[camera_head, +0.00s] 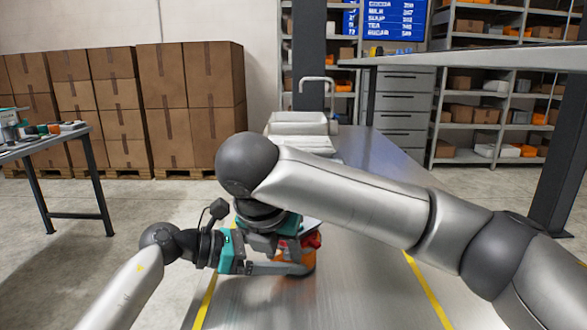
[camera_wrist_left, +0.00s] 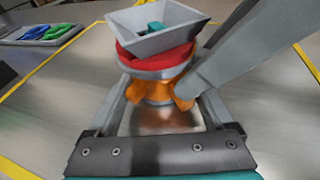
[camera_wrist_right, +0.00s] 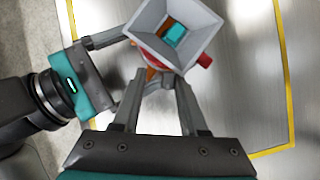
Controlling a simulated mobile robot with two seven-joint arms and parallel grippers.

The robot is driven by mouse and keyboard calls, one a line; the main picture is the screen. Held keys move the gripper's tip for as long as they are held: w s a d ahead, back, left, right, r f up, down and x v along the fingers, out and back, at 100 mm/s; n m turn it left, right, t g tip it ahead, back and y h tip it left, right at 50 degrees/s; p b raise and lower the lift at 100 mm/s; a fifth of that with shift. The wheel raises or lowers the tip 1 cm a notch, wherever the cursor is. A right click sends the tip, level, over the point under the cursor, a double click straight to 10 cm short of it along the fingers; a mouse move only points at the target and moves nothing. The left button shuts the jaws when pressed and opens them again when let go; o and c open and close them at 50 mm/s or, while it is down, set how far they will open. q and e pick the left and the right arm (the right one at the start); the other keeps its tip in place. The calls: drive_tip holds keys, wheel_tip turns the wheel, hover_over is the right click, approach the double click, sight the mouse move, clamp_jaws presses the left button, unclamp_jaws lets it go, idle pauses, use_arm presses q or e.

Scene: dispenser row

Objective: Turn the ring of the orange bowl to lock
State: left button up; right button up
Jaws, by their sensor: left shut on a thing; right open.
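The orange bowl (camera_head: 282,255) stands upright on the metal bench, mostly hidden by my arms in the head view. Its orange wall also shows in the left wrist view (camera_wrist_left: 150,90). A red ring-shaped part (camera_wrist_left: 125,52) with a grey band below it sits above the bowl, under a square grey hopper (camera_wrist_left: 160,31) with something teal inside. My left gripper (camera_wrist_left: 165,102) is shut on the orange bowl, one finger on each side. My right gripper (camera_wrist_right: 157,84) is open, its fingers reaching down beside the hopper and red part; their exact contact is hidden.
The bench (camera_head: 365,300) has yellow edge lines and free room right of the bowl. In the left wrist view a grey tray (camera_wrist_left: 40,35) holds blue and green items. A side table (camera_head: 45,143) stands at left, with stacked cartons (camera_head: 190,100) behind.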

use_arm(q)
drive_tip(key=shift+a+f, duration=0.2)
drive_tip(key=shift+f, duration=0.05)
use_arm(e)
drive_tip(key=shift+w+a+r, duration=0.1)
drive_tip(key=shift+a+r, duration=0.15)
use_arm(q)
drive_tip(key=shift+d, duration=0.1)
use_arm(e)
drive_tip(key=shift+w+a, duration=0.3)
drive_tip(key=shift+a, duration=0.1)
use_arm(q)
drive_tip(key=shift+o, duration=0.2)
use_arm(e)
drive_tip(key=shift+w+a, duration=0.25)
drive_tip(key=shift+w, duration=0.05)
idle(0.5)
drive_tip(key=shift+s+d+r, duration=0.15)
drive_tip(key=shift+d, duration=0.2)
use_arm(q)
drive_tip(key=shift+w+r, duration=0.1)
drive_tip(key=shift+r, duration=0.1)
use_arm(e)
drive_tip(key=v, duration=0.6)
drive_tip(key=shift+s+r, duration=0.25)
drive_tip(key=shift+s, duration=0.1)
drive_tip(key=shift+a, duration=0.1)
use_arm(q)
drive_tip(key=o, duration=0.8)
drive_tip(key=shift+c, duration=0.2)
